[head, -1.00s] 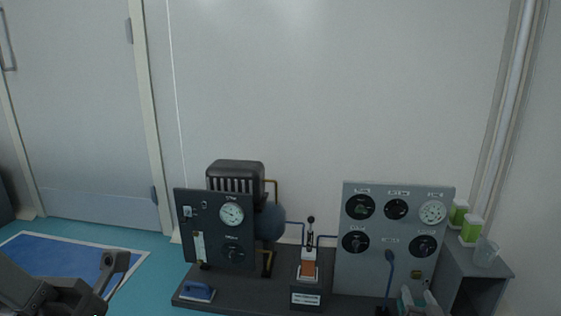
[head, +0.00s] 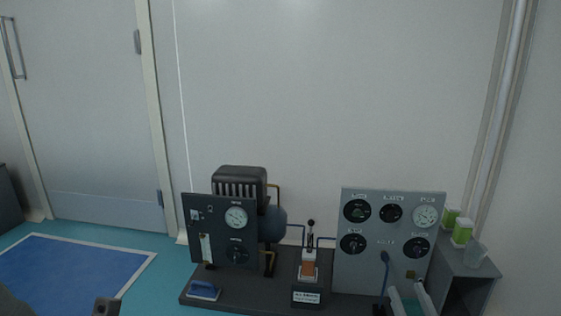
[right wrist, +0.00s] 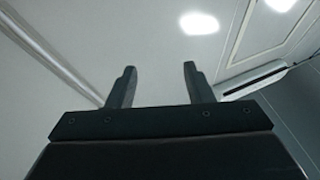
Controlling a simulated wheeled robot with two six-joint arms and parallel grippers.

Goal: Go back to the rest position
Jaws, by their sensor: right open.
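A dark rig base (head: 240,299) carries a gauge panel (head: 220,230), a motor-like block and a grey dial panel (head: 385,245). A side cabinet (head: 468,268) with green-labelled containers and a clear beaker stands at the right. A blue floor mat (head: 70,270) lies clear at the left.

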